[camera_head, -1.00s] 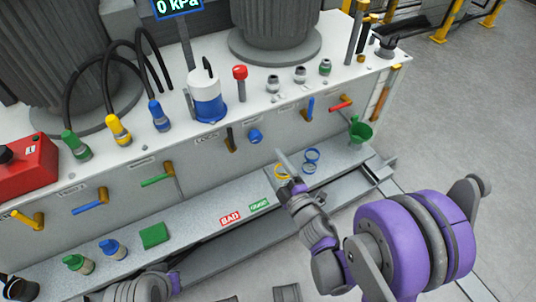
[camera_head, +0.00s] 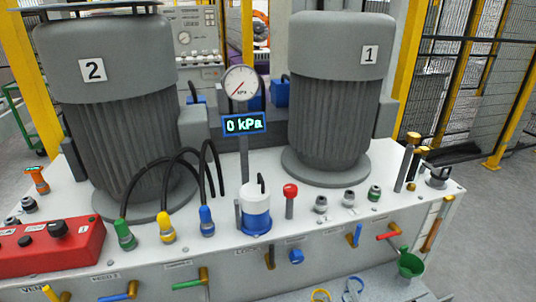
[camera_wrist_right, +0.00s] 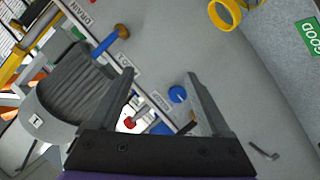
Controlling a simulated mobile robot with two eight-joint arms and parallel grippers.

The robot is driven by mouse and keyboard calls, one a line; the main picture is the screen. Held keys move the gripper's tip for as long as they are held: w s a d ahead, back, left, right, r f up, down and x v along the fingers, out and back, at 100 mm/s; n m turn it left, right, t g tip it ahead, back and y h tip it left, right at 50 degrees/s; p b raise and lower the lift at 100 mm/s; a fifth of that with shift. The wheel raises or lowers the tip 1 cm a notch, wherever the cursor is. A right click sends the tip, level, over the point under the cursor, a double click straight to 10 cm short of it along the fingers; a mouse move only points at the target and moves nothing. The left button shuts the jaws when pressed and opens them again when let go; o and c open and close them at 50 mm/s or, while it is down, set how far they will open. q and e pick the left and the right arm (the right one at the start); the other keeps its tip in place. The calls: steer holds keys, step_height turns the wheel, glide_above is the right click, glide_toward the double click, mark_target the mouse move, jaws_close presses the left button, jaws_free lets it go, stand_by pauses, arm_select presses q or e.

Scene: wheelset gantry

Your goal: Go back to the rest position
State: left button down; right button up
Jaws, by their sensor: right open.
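My right gripper (camera_wrist_right: 162,72) shows in the right wrist view with its two grey fingers spread apart. Nothing is held between them. Behind them the wrist view shows the front of the bench, a blue knob (camera_wrist_right: 178,94), a blue-handled valve (camera_wrist_right: 107,44) and a yellow ring (camera_wrist_right: 225,14). Neither arm shows in the head view. My left gripper is in neither current view.
The bench (camera_head: 330,240) carries two grey motors (camera_head: 105,110), (camera_head: 335,100), a gauge (camera_head: 241,83) with a 0 kPa display (camera_head: 245,123), a red box (camera_head: 50,245) and several hose connectors. Clear floor (camera_head: 500,215) lies right.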

steer(key=s+a+f+m+g, duration=0.15)
steer(key=s+m+g, duration=0.3)
steer(key=s, duration=0.65)
steer(key=s+f+m+g, duration=0.2)
steer(key=s+m+g, duration=0.3)
steer(key=s, duration=0.6)
arm_select(q)
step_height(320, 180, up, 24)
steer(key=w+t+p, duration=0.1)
steer(key=p, duration=1.9)
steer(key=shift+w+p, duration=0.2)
steer(key=shift+p, duration=0.2)
arm_select(e)
step_height(320, 180, up, 23)
steer(key=w, duration=0.2)
steer(key=shift+d+r+n+y, duration=0.2)
steer(key=shift+d+n+y, duration=0.05)
steer(key=shift+n+y, duration=0.1)
